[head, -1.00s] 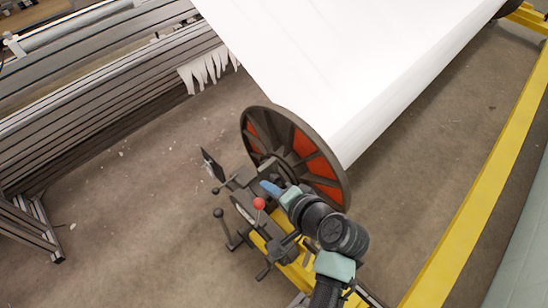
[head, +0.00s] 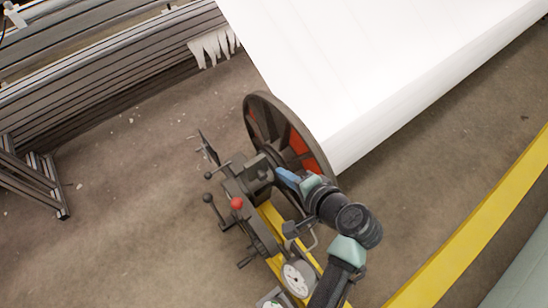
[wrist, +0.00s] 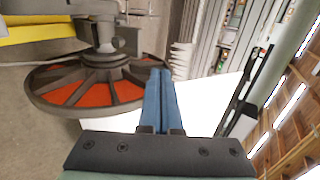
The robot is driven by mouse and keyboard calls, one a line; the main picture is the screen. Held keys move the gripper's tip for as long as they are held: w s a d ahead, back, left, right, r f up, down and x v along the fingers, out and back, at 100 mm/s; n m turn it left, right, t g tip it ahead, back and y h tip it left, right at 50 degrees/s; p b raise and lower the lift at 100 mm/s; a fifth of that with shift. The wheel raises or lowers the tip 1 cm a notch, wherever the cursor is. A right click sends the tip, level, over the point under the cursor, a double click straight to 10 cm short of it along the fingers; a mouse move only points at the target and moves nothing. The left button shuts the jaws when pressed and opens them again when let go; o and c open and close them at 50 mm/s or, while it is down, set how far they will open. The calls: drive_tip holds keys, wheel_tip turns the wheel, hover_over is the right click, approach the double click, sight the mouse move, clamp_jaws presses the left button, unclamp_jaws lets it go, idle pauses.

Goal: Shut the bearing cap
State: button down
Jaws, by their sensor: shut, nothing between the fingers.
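The bearing stand (head: 240,197) holds the near end of the warp beam, beside its dark flange (head: 262,118) with red panels. A dark block, apparently the bearing with its cap (head: 258,169), sits around the shaft at the flange's hub; I cannot tell whether the cap is open or shut. My gripper (head: 285,176), with blue fingers, is shut and empty just right of this block, close to the flange. I cannot tell whether it touches. In the wrist view my gripper (wrist: 166,72) points past the flange (wrist: 90,90), with the bearing hardware (wrist: 103,38) up and left.
A red-knobbed lever (head: 237,203) and black-knobbed levers (head: 208,197) stick out from the stand. A round dial (head: 296,280) stands at the front. White warp sheet (head: 390,70) covers the beam. A yellow rail (head: 480,225) runs at right.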

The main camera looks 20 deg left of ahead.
wheel_tip(320, 180, down, 3)
drive_tip(key=b, duration=1)
approach(254, 165)
drive_tip(key=b+x, duration=0.1)
drive_tip(key=x, duration=0.1)
drive_tip(key=b+x, duration=0.1)
drive_tip(key=x, duration=0.2)
drive_tip(key=shift+d+f+b, duration=0.15)
drive_tip(key=shift+f+b, duration=0.2)
drive_tip(key=shift+b, duration=0.05)
drive_tip(key=shift+w+a+f, duration=0.1)
drive_tip(key=shift+w+a, duration=0.3)
drive_tip(key=shift+a, duration=0.15)
